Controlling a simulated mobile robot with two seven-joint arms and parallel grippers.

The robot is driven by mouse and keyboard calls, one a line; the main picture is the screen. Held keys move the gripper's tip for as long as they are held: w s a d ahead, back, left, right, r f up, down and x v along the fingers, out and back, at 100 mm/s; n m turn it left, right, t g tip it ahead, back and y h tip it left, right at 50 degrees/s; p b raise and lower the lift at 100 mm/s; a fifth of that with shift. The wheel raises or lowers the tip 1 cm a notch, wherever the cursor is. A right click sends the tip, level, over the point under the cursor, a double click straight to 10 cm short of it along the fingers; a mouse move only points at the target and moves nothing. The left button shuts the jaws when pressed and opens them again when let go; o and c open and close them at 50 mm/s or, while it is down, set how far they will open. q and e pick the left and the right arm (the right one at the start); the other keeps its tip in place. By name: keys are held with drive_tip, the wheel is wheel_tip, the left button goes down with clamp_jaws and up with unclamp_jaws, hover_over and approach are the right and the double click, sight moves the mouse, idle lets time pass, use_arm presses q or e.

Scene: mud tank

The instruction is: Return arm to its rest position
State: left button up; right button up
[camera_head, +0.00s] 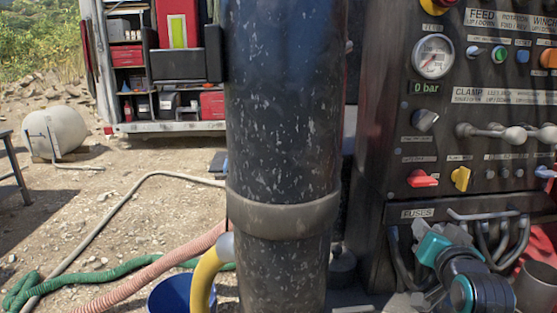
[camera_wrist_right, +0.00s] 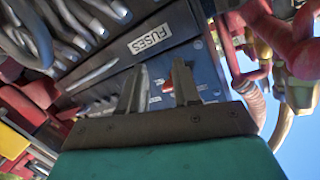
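My right gripper (camera_head: 433,246), with a teal body, is at the lower right of the head view, in front of the fuses section (camera_head: 418,214) of the dark control panel (camera_head: 386,120). In the right wrist view its two grey fingers (camera_wrist_right: 160,85) stand apart with nothing between them. The panel with the FUSES label (camera_wrist_right: 150,40) lies beyond the fingertips, and a small red part shows behind the gap. In the head view the fingertips are hard to make out. My left arm and gripper do not show.
A thick dark vertical pipe (camera_head: 285,120) fills the middle. Grey cables (camera_head: 497,240) hang close beside my right gripper. Levers and knobs, including a red knob (camera_head: 422,179) and a yellow knob (camera_head: 460,178), stick out above it. Hoses (camera_head: 150,268) and a blue bucket (camera_head: 170,294) are at lower left.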

drive_tip(key=s+a+f+n+g+y, duration=0.1)
drive_tip(key=s+a+f+n, duration=0.1)
drive_tip(key=s+f, duration=0.3)
drive_tip(key=s+a+f+n+g+y, duration=0.1)
drive_tip(key=s+f, duration=0.4)
drive_tip(key=f, duration=0.6)
drive_tip(key=s+a+f+n+g+y, duration=0.1)
drive_tip(key=s+a+f+n, duration=0.2)
drive_tip(key=s+a+f, duration=0.2)
drive_tip(key=shift+s+a+f+n+g+y, duration=0.1)
drive_tip(key=shift+s+f+g, duration=0.05)
drive_tip(key=shift+f, duration=0.4)
drive_tip(key=shift+s+a+f+n+g+y, duration=0.1)
drive_tip(key=shift+s+a+f, duration=0.05)
drive_tip(key=shift+f, duration=0.4)
drive_tip(key=shift+s+a+f+n+g+y, duration=0.1)
drive_tip(key=shift+s+f+g, duration=0.05)
drive_tip(key=shift+f, duration=0.4)
drive_tip(key=s+a+f+n+g+y, duration=0.1)
drive_tip(key=s+a+f, duration=0.2)
drive_tip(key=s+f, duration=0.2)
drive_tip(key=s, duration=0.3)
drive_tip(key=shift+s+f+n+g, duration=0.2)
drive_tip(key=shift+s+n+g, duration=0.1)
drive_tip(key=shift+s, duration=0.05)
drive_tip(key=shift+a, duration=0.1)
drive_tip(key=shift+c, duration=0.5)
